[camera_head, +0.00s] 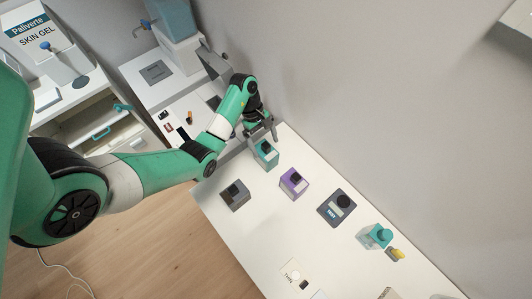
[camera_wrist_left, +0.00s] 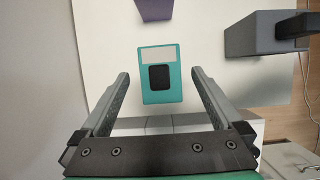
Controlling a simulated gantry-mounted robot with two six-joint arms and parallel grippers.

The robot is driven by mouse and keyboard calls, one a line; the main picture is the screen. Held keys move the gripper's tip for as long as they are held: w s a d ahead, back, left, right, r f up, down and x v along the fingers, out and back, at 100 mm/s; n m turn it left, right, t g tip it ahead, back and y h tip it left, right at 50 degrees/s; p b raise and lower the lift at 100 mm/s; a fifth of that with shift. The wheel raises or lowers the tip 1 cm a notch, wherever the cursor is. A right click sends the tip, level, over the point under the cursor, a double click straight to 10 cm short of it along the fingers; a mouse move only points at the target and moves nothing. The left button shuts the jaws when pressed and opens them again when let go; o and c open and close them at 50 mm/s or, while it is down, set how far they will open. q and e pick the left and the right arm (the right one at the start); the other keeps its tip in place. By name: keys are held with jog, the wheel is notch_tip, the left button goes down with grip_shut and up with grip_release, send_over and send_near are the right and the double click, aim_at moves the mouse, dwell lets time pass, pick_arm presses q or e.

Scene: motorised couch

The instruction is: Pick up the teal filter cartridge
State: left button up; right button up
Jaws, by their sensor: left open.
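The teal filter cartridge (camera_head: 265,154) stands on the white table near its far left end. In the left wrist view the teal filter cartridge (camera_wrist_left: 160,76) shows from above, with a black knob and a pale label. My left gripper (camera_head: 262,133) is open and just above the cartridge. In the left wrist view the fingers of my left gripper (camera_wrist_left: 161,84) are spread, one on each side of the cartridge, with a gap on both sides. My right gripper is in neither view.
A purple cartridge (camera_head: 293,183) stands close to the teal one, and a grey block (camera_head: 234,194) stands near the table's front edge. A dark grey device (camera_head: 337,207) and a teal-topped item (camera_head: 375,236) stand further right. A wall rises behind the table.

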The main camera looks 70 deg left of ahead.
aim_at(268, 152)
pick_arm(q)
jog(key=b+x, duration=0.3)
jog(key=x, duration=0.2)
grip_shut()
dwell(0.3)
jog(key=shift+r, duration=0.1)
jog(key=r+p, duration=0.2)
jog(key=r, duration=0.1)
jog(key=r+p, duration=0.1)
jog(key=shift+s+a+r+p, duration=0.1)
jog(key=shift+s+r+p, duration=0.2)
jog(key=shift+r+p, duration=0.1)
jog(key=s+a+r+p, duration=0.3)
jog(key=s+r+p, duration=0.5)
jog(key=s+p, duration=0.55)
notch_tip(268, 152, up, 10)
jog(key=p, duration=1)
jog(key=shift+w, duration=0.25)
